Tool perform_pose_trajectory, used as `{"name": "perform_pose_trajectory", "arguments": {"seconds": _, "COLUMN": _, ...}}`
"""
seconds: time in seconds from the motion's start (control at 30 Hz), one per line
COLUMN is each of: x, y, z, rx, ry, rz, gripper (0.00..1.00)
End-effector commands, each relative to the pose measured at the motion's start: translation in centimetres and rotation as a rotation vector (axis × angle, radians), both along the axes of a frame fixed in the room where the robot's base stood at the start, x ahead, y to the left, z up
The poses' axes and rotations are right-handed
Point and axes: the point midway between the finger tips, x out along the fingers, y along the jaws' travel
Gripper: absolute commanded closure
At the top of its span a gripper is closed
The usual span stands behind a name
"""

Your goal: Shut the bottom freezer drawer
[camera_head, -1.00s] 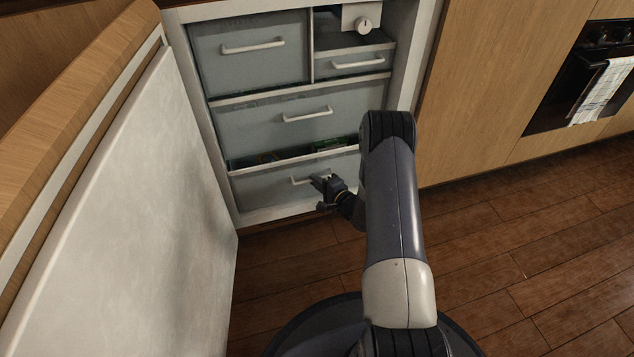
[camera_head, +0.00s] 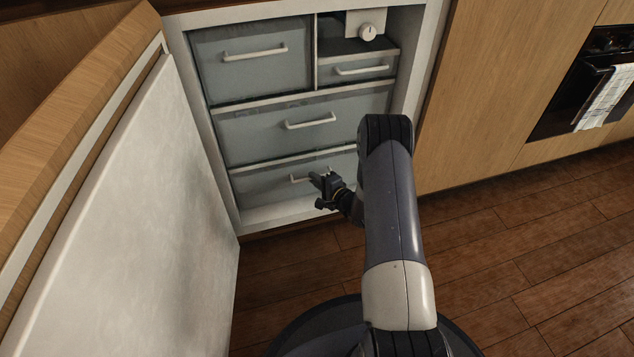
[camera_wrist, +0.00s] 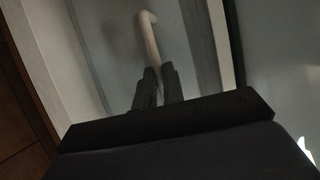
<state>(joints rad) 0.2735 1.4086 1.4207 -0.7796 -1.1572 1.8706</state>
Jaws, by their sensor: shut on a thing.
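The bottom freezer drawer (camera_head: 262,188) has a grey-blue front and sits low in the white freezer frame. Its front looks in line with the drawers above, with no contents showing over its top edge. Its white bar handle (camera_head: 297,180) is partly hidden by my gripper (camera_head: 322,181). In the wrist view, the handle (camera_wrist: 151,38) runs down between the two dark fingers of my gripper (camera_wrist: 157,78), which are shut on it. The drawer front (camera_wrist: 112,60) fills the area behind the handle.
The middle drawer (camera_head: 260,130) and upper left drawer (camera_head: 250,75) look closed. The open freezer door (camera_head: 140,220) stands along the left. Wooden cabinet panels (camera_head: 500,90) and an oven with a towel (camera_head: 603,95) are at the right. The wooden floor (camera_head: 510,240) is clear there.

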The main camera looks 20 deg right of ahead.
Motion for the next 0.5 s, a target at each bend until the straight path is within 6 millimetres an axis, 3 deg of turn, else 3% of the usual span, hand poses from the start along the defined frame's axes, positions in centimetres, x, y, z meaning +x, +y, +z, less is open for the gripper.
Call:
{"name": "perform_pose_trajectory", "arguments": {"seconds": 0.23, "x": 0.41, "y": -0.05, "z": 0.08, "rx": -0.002, "ry": -0.004, "rz": -0.004, "gripper": 1.00}}
{"name": "perform_pose_trajectory", "arguments": {"seconds": 0.27, "x": 0.42, "y": -0.06, "z": 0.09, "rx": -0.002, "ry": -0.004, "rz": -0.004, "gripper": 0.89}}
{"name": "perform_pose_trajectory", "arguments": {"seconds": 0.5, "x": 0.35, "y": -0.05, "z": 0.09, "rx": -0.002, "ry": -0.004, "rz": -0.004, "gripper": 0.70}}
